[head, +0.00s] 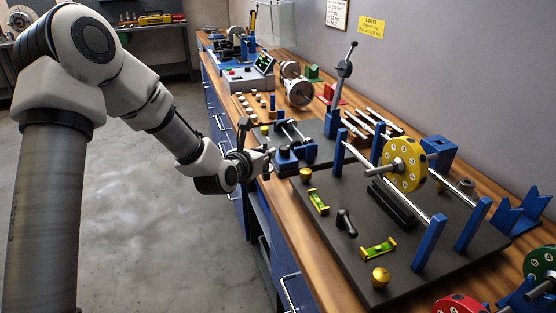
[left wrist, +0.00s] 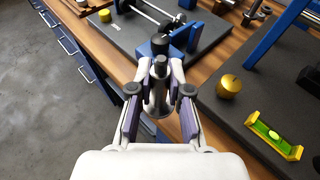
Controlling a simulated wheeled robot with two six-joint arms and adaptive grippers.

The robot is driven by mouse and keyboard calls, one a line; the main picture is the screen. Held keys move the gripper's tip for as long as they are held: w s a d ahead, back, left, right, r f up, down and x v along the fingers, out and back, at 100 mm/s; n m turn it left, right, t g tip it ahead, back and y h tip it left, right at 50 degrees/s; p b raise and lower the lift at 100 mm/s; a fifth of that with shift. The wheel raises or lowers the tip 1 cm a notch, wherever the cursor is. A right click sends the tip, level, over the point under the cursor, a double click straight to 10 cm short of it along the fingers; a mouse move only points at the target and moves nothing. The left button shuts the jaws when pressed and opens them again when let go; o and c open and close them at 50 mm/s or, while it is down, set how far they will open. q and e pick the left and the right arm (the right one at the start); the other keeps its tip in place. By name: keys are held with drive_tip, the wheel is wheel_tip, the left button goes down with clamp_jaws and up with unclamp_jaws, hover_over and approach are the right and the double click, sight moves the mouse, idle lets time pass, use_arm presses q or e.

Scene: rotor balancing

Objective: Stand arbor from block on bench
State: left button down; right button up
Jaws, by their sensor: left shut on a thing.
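My left gripper (head: 262,160) is at the bench's front edge, beside a blue block (head: 286,160) on the smaller dark plate. In the left wrist view its fingers (left wrist: 160,88) are shut on a grey metal cylinder (left wrist: 156,104) with a narrower dark end, which looks like the arbor. The blue block (left wrist: 148,47) shows just beyond the fingers. I cannot tell whether the arbor still touches the block. The wooden bench (head: 279,214) runs along the wall. My right gripper is not in view.
A large black plate (head: 335,252) carries blue posts, rails and a yellow rotor (head: 405,164). Brass knobs (head: 380,277) and green levels (head: 378,249) sit on it. A lever press (head: 342,75) stands behind. A narrow wood strip along the front edge is bare.

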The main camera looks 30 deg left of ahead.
use_arm(q)
drive_tip(key=w+f, duration=0.1)
drive_tip(key=w+d+f, duration=0.1)
drive_tip(key=w+f+p, duration=0.1)
drive_tip(key=w, duration=0.1)
drive_tip(key=shift+d+f, duration=0.4)
drive_tip(key=shift+w+f, duration=0.1)
drive_tip(key=shift+f+b, duration=0.1)
drive_tip(key=shift+b, duration=0.2)
drive_tip(key=c, duration=1.1)
unclamp_jaws()
